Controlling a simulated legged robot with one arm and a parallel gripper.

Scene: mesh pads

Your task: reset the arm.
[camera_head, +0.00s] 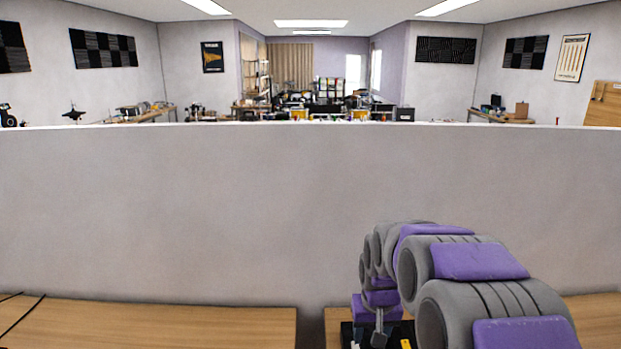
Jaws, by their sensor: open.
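My arm, grey with purple panels, rises from the lower right and reaches forward, bending down at its far end. My gripper (379,325) shows below the arm's far end, pointing down, small and partly hidden by my own arm links. It is open, and I see nothing held in it. It is over or in front of a dark object (347,335) on the right wooden surface; I cannot tell the gap between them.
A grey partition wall (180,210) stands across the view behind two wooden surfaces, left (150,322) and right (598,315), with a gap between them. Dark cables (25,315) lie at the far left. Beyond the wall is a cluttered workshop.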

